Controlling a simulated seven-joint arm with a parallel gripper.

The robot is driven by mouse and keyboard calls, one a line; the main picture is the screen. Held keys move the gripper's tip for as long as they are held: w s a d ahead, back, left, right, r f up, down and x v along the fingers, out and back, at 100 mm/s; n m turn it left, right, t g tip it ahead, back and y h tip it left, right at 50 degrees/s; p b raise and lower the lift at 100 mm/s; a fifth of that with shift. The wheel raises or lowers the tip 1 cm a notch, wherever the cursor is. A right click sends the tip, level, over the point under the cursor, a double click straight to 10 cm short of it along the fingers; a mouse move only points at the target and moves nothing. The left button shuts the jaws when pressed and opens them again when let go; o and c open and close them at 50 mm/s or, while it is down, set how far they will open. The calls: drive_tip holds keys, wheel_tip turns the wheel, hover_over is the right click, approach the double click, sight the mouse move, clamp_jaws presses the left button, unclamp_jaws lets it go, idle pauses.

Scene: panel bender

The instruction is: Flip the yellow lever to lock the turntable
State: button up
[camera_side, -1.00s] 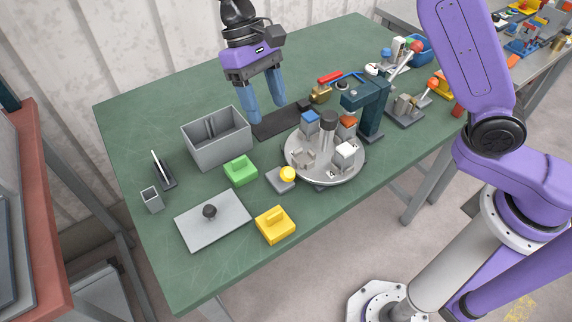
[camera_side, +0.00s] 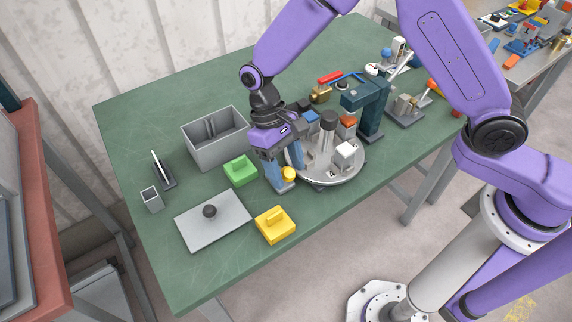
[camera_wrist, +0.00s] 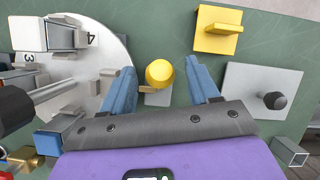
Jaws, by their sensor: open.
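The yellow lever, with a round yellow knob (camera_side: 289,174), sits on a small grey base at the left rim of the turntable (camera_side: 330,178). In the wrist view the lever knob (camera_wrist: 159,73) lies between my fingertips, with a short brass-coloured arm pointing left toward the disc. My gripper (camera_side: 284,184) is open and low around the lever, blue fingers pointing down. In the wrist view my gripper (camera_wrist: 164,75) has one finger on each side of the knob, with gaps to both. The turntable (camera_wrist: 112,55) carries blocks with numbers. The lever's base is partly hidden by a finger.
A green block (camera_side: 240,171) stands close left of my gripper. A yellow block (camera_side: 275,225) and a grey plate with a black knob (camera_side: 213,221) lie in front. A grey bin (camera_side: 217,140) is behind left. A dark teal press (camera_side: 368,108) stands behind the turntable.

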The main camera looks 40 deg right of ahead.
clamp_jaws()
drive_tip(key=shift+w, duration=0.1)
drive_tip(key=shift+w+r+g, duration=0.1)
drive_tip(key=shift+w+g, duration=0.75)
drive_tip(key=shift+g, duration=0.55)
drive_tip(key=shift+w+g, duration=0.95)
drive_tip(key=shift+g, duration=0.55)
drive_tip(key=shift+w, duration=0.1)
unclamp_jaws()
